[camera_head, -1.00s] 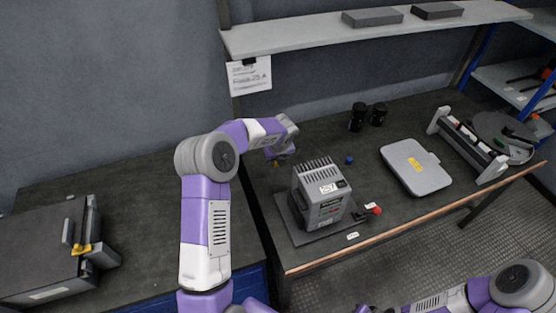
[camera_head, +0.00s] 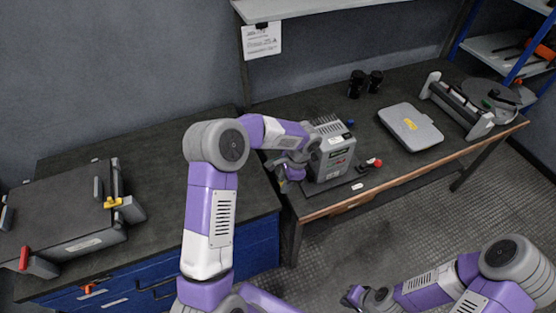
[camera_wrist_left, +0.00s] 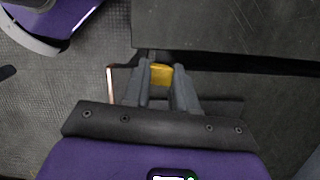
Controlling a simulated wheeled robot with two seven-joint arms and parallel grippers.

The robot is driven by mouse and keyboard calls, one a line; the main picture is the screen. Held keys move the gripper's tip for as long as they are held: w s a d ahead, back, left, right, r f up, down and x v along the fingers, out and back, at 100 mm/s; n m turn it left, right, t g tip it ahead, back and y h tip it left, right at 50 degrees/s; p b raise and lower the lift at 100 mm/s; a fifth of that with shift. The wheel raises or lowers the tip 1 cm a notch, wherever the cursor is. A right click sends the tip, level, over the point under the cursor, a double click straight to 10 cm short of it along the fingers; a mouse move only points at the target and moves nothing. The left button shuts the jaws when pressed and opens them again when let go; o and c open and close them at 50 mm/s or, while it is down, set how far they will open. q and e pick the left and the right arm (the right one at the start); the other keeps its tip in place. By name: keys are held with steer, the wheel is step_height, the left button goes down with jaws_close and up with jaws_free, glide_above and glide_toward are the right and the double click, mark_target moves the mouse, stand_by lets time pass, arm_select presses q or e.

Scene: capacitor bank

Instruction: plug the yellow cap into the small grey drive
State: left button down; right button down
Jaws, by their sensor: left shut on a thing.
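My left gripper (camera_head: 284,184) is near the front edge of the right bench, just left of the small grey drive (camera_head: 334,160). In the left wrist view the gripper (camera_wrist_left: 161,80) is shut on the yellow cap (camera_wrist_left: 161,74), whose top shows between the fingers. In the head view I cannot make out the cap. The drive is a grey box with a finned top, upright on a flat dark base; my left arm covers part of its left side. My right gripper (camera_head: 356,297) is low in the head view, away from the bench, too small to read.
A red knob (camera_head: 377,162) sits beside the drive. A grey flat case (camera_head: 410,129), black cylinders (camera_head: 357,84) and a slotted rack (camera_head: 462,108) stand farther right.

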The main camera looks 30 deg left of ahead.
arm_select(q)
steer(key=s+d+n+g+h, duration=0.1)
steer(key=s+d+n+h, duration=0.1)
steer(key=s+d+n, duration=0.3)
steer(key=s+n, duration=0.2)
steer(key=n, duration=0.2)
steer(key=shift+d+r+n, duration=0.2)
steer(key=shift+r+n, duration=0.05)
steer(key=shift+n, duration=0.05)
steer(key=shift+s, duration=0.15)
